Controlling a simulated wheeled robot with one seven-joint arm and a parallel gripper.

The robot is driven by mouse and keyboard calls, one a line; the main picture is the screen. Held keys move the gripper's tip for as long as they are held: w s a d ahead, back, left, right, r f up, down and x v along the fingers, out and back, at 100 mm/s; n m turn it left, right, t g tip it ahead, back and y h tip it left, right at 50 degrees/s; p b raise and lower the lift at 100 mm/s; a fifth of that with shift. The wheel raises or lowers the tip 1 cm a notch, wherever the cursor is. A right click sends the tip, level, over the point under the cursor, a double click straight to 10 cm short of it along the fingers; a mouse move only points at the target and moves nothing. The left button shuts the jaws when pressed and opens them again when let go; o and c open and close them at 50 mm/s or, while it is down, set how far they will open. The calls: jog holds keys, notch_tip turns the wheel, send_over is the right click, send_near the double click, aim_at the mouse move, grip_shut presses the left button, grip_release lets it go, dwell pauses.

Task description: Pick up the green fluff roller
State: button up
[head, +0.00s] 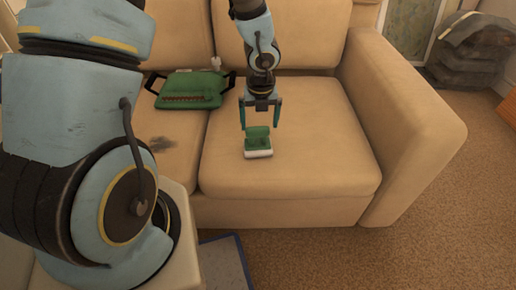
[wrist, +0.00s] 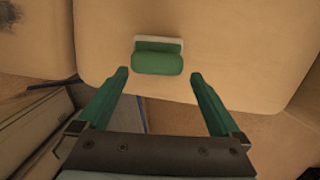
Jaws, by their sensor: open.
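The green fluff roller (head: 258,137) lies on the right seat cushion of the beige sofa, with a white part along its lower edge in the head view. In the wrist view the roller (wrist: 158,58) is a green cylinder with a white strip behind it, just beyond the fingertips and between their lines. My gripper (head: 261,127) is open and empty, pointing down at the roller. In the wrist view its two green fingers (wrist: 159,74) stand wide apart. I cannot tell the exact height of the fingertips above the cushion.
A green tray-like object with black handles (head: 190,90) lies on the left cushion, with a small white item (head: 216,63) behind it. A dark stain marks that cushion. The sofa's right armrest (head: 400,110) rises beside the seat. The right cushion around the roller is clear.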

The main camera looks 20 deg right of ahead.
aim_at(258, 129)
jog(key=f+b, duration=0.1)
jog(key=f, duration=0.2)
jog(key=w+f+b, duration=0.1)
jog(key=f, duration=0.2)
jog(key=shift+w+a+f+b, duration=0.1)
jog(key=shift+w+f+b, duration=0.1)
jog(key=shift+b, duration=0.15)
jog(key=shift+r, duration=0.1)
grip_shut()
dwell(0.5)
